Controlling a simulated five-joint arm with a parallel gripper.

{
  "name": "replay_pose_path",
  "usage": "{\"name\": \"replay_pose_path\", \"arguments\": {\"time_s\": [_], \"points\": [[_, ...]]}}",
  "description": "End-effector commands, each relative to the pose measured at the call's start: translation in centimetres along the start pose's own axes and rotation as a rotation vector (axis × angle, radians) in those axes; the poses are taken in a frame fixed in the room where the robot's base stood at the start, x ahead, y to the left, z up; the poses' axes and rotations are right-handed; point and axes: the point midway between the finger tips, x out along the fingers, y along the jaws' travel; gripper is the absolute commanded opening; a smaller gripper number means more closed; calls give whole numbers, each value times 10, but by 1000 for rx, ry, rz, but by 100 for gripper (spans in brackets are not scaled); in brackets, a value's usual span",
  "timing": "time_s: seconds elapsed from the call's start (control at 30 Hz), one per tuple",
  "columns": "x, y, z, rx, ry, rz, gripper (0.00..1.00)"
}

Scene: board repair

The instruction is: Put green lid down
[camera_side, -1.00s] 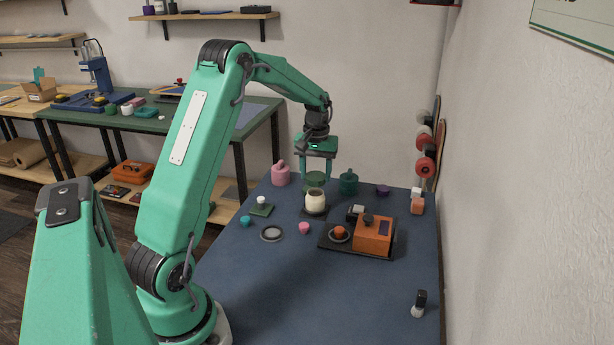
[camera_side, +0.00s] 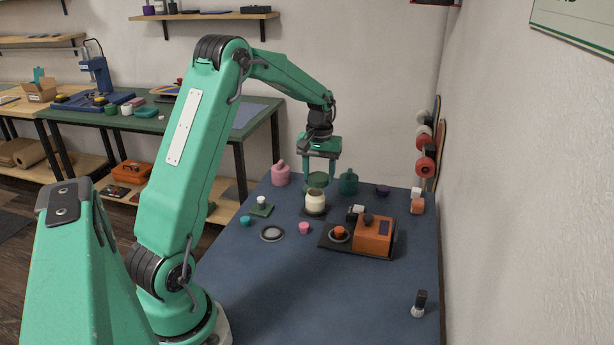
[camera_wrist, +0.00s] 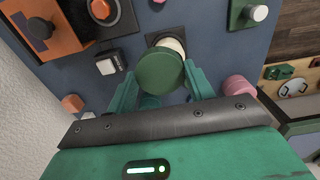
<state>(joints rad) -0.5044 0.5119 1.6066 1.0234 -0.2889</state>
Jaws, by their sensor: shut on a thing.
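The green lid (camera_wrist: 160,71) is a round disc, held between the two fingers of my gripper (camera_wrist: 167,82) in the wrist view. In the side view my gripper (camera_side: 318,176) points down, and the lid (camera_side: 317,180) is between its fingertips, just above and behind a cream jar (camera_side: 315,203). The jar stands on a dark square pad. In the wrist view the lid hides most of the jar (camera_wrist: 172,44). I cannot tell from the side view whether the lid touches the jar.
A pink container (camera_side: 280,175) and a dark green pot (camera_side: 349,183) stand at the back on either side of my gripper. An orange machine (camera_side: 373,234) stands on a dark board to the right. The blue mat's front (camera_side: 320,300) is mostly clear.

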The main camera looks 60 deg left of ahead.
Motion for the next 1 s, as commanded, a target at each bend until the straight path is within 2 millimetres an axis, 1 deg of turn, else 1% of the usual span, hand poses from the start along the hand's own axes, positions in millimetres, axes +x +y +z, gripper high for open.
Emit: {"name": "replay_pose_path", "arguments": {"time_s": [0.17,0.27,0.4,0.5,0.6,0.8,0.9,1.0], "points": [[-5,21,33,91,1,0,36],[-7,34,58,157,0,0,36],[-10,48,96,256,1,0,36],[-10,56,124,326,1,0,36],[-9,61,152,397,1,0,36],[-6,64,204,528,1,0,36],[-4,62,224,577,1,0,36],[-2,61,238,614,1,0,36]]}}
